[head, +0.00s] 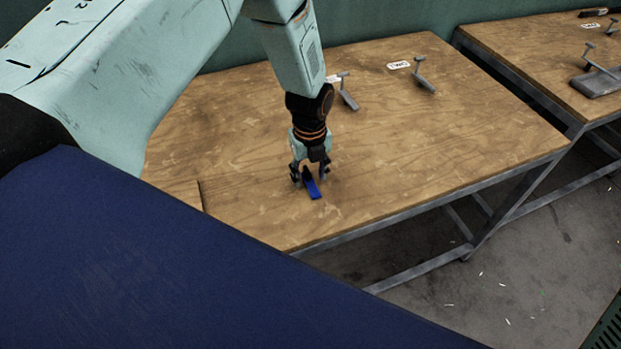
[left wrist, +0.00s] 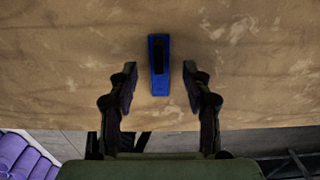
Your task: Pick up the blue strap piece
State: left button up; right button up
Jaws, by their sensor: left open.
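The blue strap piece (head: 312,189) lies on the wooden table, right at the fingers of my left gripper (head: 310,177). In the left wrist view, the strap piece (left wrist: 159,82) is a small blue bar with a dark slot, lying lengthwise on the wood. My left gripper (left wrist: 159,85) is open, with one finger on each side of the strap piece. Gaps show between the fingers and the piece. In the head view the upper end of the piece is partly hidden by the gripper. My right gripper is not in view.
The wooden table (head: 450,130) holds two grey T-shaped metal parts (head: 346,91) (head: 422,76) with white labels near the back. A second table (head: 530,50) with grey metal parts stands to the right. The wood around the strap piece is clear. Purple rolls (left wrist: 22,157) show below the table edge.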

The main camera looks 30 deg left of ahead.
pick_arm(q)
jog(key=shift+w+a+f, duration=0.35)
jog(key=shift+a+f, duration=0.1)
jog(key=shift+f, duration=0.05)
jog(key=shift+s+d+r, duration=0.35)
jog(key=c, duration=0.4)
jog(key=shift+c, duration=0.7)
jog(key=shift+w+a+f, duration=0.2)
jog(key=c, duration=0.3)
jog(key=shift+c, duration=0.8)
jog(key=shift+s+d, duration=0.1)
jog(key=shift+s, duration=0.05)
grip_shut()
